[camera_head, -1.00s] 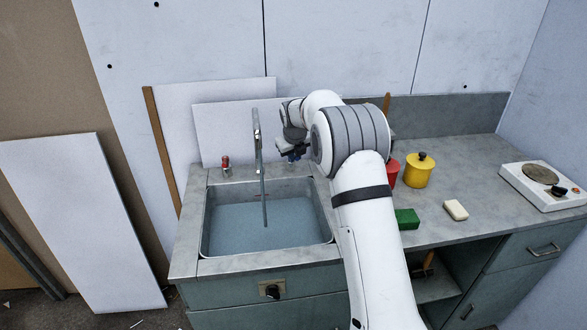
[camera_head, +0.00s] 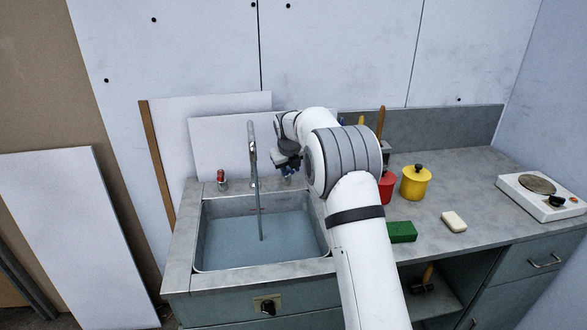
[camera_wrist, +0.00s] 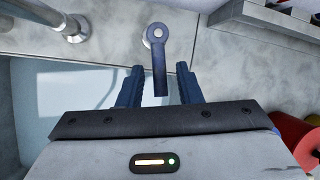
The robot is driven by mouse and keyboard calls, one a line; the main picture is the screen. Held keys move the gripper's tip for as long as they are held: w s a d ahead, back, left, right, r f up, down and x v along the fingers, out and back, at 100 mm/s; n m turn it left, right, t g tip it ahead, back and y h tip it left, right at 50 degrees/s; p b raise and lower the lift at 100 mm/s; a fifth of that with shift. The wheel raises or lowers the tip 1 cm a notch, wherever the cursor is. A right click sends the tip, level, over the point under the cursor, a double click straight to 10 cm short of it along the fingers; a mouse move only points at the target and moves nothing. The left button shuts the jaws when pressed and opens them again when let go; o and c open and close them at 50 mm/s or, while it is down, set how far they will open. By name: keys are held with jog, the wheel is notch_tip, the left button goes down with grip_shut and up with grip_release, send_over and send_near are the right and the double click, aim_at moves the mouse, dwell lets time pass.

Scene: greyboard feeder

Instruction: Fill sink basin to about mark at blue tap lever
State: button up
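The sink basin (camera_head: 212,268) holds bluish water, with its inner walls showing above it. The grey tap (camera_head: 252,150) stands at the back rim; a thin line runs down from it to the water, and I cannot tell if all of it is spout or partly stream. The blue tap lever (camera_wrist: 160,72) points toward me in the wrist view. My gripper (camera_wrist: 160,85) is open, with one dark blue finger on each side of the lever and gaps visible. My gripper also shows in the head view (camera_head: 288,168), right of the tap.
A red tap lever (camera_head: 221,178) is left of the tap. Right of my arm are a red pot (camera_head: 386,188), a yellow pot (camera_head: 415,182), a green sponge (camera_head: 402,232), a white soap bar (camera_head: 453,221) and a hotplate (camera_head: 545,205). White boards lean behind the sink.

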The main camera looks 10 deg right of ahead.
jog(key=shift+b+v, duration=0.35)
jog(key=shift+v, duration=3.55)
